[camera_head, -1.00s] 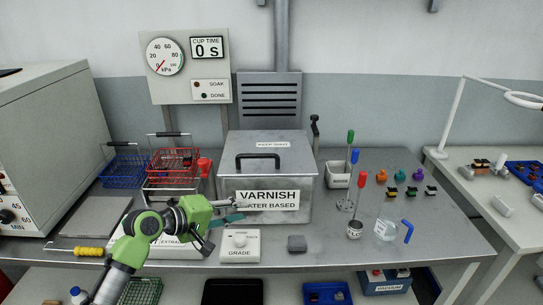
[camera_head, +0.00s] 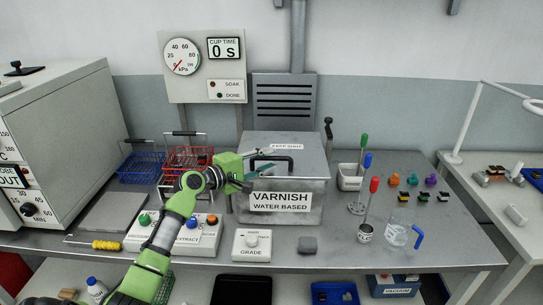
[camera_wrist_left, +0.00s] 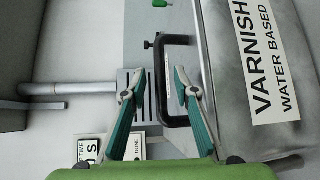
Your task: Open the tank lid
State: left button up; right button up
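The tank (camera_head: 250,208) is a grey metal box labelled "VARNISH WATER BASED". Its flat lid (camera_head: 308,147) is shut and has a black bar handle (camera_head: 287,160) on top. My left gripper (camera_head: 266,160) is at the left end of the handle, above the lid. In the left wrist view the two teal fingers (camera_wrist_left: 158,84) are open and apart, with the black handle (camera_wrist_left: 162,75) showing between and behind their tips. I cannot tell whether they touch it. My right gripper is not in view.
Red and blue wire baskets (camera_head: 187,160) stand left of the tank. A lever (camera_head: 328,135), a cup (camera_head: 365,232) and a glass jug (camera_head: 397,232) stand to the right.

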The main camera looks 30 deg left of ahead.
pick_arm(q)
jog(key=shift+x, duration=1)
